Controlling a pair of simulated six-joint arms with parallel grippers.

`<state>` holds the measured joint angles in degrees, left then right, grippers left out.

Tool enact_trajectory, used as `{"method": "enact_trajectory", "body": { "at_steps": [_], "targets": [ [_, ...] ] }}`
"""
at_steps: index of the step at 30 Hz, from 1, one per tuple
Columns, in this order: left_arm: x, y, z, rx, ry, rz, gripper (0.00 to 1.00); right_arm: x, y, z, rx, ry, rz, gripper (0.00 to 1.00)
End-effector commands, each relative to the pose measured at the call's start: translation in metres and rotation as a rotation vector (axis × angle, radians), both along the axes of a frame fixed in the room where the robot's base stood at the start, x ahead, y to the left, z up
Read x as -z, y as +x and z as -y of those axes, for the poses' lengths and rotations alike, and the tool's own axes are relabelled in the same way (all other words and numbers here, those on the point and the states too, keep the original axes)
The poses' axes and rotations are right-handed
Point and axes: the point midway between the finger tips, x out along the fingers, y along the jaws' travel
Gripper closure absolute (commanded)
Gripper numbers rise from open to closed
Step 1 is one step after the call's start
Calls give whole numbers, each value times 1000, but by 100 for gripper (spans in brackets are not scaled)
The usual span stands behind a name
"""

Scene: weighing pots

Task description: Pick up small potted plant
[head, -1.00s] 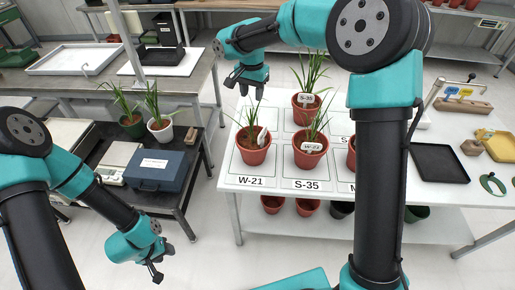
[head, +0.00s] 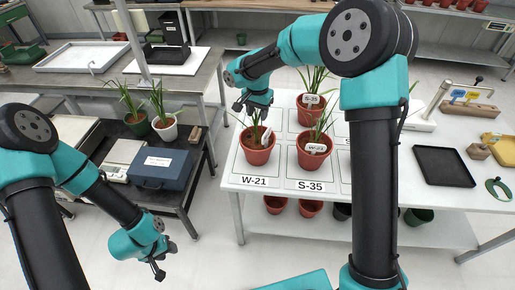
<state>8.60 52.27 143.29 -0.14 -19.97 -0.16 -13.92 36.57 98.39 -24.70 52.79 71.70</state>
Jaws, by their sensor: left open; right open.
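Several potted plants stand on the white table. One terracotta pot (head: 257,155) with a plant stands at the W-21 square, and my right gripper (head: 254,112) is open just above it, around or in front of its leaves; I cannot tell which. A second terracotta pot (head: 313,157) with a white tag stands at the S-35 square. A third (head: 307,115), tagged S-35, stands behind it. My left gripper (head: 159,262) is open and empty over the floor.
A blue case (head: 160,170) lies on the left bench beside the pots. A black tray (head: 443,167) lies on the right of the white table (head: 232,184). My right arm hides part of the table's middle. Empty pots (head: 275,204) stand on the shelf below.

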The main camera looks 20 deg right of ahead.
Motion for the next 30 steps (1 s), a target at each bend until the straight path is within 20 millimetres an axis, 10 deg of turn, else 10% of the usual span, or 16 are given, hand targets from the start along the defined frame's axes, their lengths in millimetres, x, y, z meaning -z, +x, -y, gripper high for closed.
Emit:
{"method": "enact_trajectory", "body": {
  "at_steps": [30],
  "targets": [
    [0, 0, 0, 0, 0, 0, 57, 78, -1, 0, -2, 0, -1, 57]
  ]
}}
